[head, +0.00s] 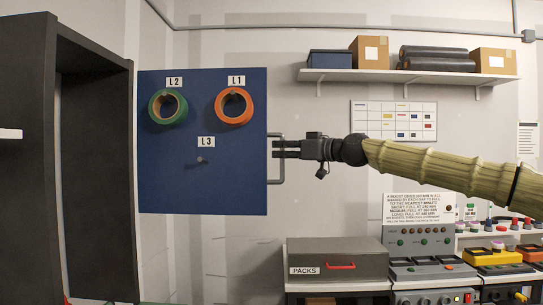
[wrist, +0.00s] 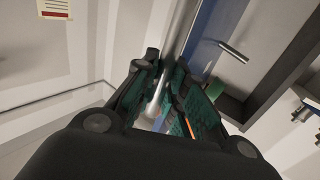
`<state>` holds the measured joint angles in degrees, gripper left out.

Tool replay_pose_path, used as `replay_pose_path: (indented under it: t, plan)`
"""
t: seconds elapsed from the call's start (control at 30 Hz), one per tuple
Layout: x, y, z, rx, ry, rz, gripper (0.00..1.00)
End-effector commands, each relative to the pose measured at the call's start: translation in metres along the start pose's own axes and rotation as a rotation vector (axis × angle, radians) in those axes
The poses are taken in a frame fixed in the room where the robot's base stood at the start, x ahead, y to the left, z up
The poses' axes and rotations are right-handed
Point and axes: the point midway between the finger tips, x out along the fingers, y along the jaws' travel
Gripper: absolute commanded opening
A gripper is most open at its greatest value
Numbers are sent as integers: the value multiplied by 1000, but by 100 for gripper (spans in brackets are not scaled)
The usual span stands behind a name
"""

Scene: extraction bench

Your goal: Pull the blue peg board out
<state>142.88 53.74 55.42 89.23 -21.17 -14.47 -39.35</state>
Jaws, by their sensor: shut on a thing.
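The blue peg board (head: 240,180) stands upright in the head view, to the right of a dark open frame. A green ring hangs at its L2 label and an orange ring at L1; the L3 peg is bare. A grey bar handle (head: 276,183) runs vertically at its right edge. My gripper (head: 279,149) reaches in from the right and is shut on the handle. In the wrist view, the fingers (wrist: 168,105) close around the pale handle bar (wrist: 155,100), with the blue board (wrist: 208,40) edge-on beyond them.
The dark frame (head: 124,180) stands left of the board. Below right are a grey PACKS case (head: 337,254) on a bench and several control boxes. A wall shelf (head: 400,76) with boxes is above my arm. Open room lies between board and case.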

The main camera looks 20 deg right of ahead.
Motion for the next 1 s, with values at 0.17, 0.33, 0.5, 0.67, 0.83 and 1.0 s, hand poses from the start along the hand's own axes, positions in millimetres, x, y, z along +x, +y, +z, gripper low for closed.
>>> replay_pose_path:
  t: [0.17,0.33,0.5,0.67,0.83,1.0]
  plan:
    - [-4,4,0,1,1,3,0]
    - [-5,5,0,1,1,5,0]
    - [-4,5,0,0,1,4,33]
    - [-2,3,0,0,1,2,35]
    - [-1,1,0,0,0,0,35]
    - [-13,3,-1,0,1,2,35]
